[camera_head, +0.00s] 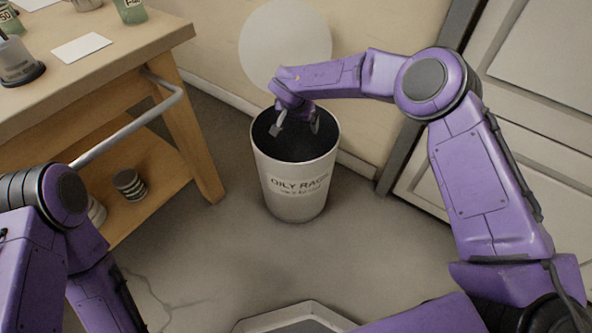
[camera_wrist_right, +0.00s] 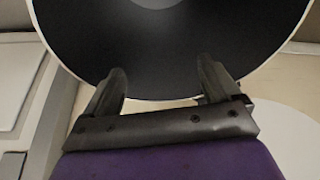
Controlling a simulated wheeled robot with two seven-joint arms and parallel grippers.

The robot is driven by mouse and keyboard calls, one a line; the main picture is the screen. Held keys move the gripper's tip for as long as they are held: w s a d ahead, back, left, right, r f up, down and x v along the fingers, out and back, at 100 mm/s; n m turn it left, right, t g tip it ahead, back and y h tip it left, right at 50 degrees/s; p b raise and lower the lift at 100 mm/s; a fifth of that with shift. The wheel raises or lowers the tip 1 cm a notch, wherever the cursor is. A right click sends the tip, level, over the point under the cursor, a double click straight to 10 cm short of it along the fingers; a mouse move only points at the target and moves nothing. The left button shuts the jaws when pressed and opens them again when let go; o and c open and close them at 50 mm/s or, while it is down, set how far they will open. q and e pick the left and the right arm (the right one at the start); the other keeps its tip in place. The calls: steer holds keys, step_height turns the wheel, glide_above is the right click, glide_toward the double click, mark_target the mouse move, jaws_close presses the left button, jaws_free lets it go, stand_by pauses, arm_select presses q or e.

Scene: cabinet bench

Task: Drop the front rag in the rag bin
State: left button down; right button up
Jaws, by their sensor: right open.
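The rag bin (camera_head: 292,205) is a white round bin lettered "OILY RAGS", standing upright on the floor in the middle of the head view. My right gripper (camera_head: 296,127) points down at the bin's open mouth, with its fingers spread and nothing between them. In the right wrist view, the same gripper (camera_wrist_right: 162,70) is open and empty over the dark inside of the bin (camera_wrist_right: 160,45). A pale round patch shows at the top of that view; I cannot tell what it is. No rag is visible in either view. My left arm shows at the lower left, with its gripper out of view.
A wooden bench (camera_head: 110,45) with a metal rail (camera_head: 130,125) stands at the left, holding bottles and a white card (camera_head: 82,48). A pale disc (camera_head: 285,42) is behind the bin. A panelled cabinet (camera_head: 545,75) is at the right. Floor before the bin is clear.

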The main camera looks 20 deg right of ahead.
steer(key=p+v, duration=0.3)
steer(key=v, duration=0.7)
steer(key=shift+w, duration=0.1)
